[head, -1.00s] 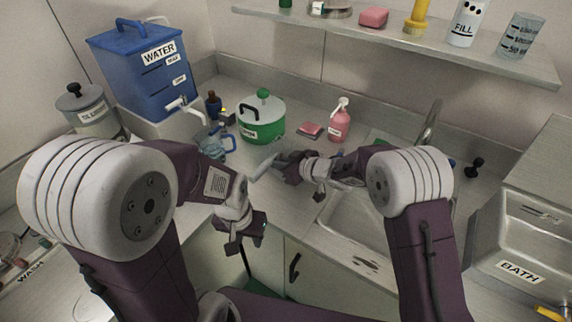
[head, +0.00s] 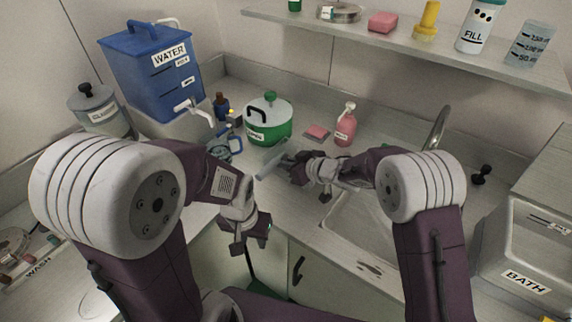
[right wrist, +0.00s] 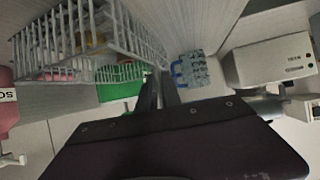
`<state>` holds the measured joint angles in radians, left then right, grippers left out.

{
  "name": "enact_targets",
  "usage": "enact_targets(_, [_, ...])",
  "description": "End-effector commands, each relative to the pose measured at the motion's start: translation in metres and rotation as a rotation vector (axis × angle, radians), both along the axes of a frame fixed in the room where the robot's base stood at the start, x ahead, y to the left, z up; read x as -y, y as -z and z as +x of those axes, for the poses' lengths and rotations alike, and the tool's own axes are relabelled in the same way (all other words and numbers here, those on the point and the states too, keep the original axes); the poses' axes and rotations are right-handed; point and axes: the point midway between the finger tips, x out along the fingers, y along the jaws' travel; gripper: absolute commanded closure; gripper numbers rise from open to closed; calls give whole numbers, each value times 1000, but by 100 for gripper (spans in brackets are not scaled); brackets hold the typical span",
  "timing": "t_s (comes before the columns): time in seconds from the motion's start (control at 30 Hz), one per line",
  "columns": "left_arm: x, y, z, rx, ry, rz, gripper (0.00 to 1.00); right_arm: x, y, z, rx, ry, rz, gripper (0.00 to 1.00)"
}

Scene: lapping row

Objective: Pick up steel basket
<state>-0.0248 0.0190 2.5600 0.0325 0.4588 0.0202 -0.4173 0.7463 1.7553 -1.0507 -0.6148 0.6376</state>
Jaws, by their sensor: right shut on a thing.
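The steel basket (right wrist: 90,38) is a pale wire basket at the upper left of the right wrist view. Its end reaches the tips of my right gripper (right wrist: 160,82), whose two fingers are close together on it. In the head view my right gripper (head: 292,165) is over the counter in front of the green pot, beside a pale grey bar (head: 270,163); I cannot tell if this bar is part of the basket.
A blue water tank (head: 150,75) is back left.

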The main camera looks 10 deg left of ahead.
Motion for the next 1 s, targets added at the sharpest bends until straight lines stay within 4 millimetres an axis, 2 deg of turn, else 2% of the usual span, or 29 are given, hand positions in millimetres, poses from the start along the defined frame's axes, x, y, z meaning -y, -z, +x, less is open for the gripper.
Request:
enact_targets(0.03, [0, -5, 0, 0, 0, 0, 64, -1, -12, 1, 7, -1, 3, 100])
enact_targets(0.2, [0, -13, 0, 0, 0, 0, 64, -1, -32, 1, 7, -2, 4, 100])
enact_targets(0.47, [0, -18, 0, 0, 0, 0, 64, 32, -49, -8, 7, 1, 4, 100])
enact_targets(0.8, [0, -34, 0, 0, 0, 0, 64, 89, -85, -25, 9, 2, 4, 100])
enact_targets(1.0, [0, -38, 0, 0, 0, 0, 64, 108, -96, -31, 8, 0, 5, 100])
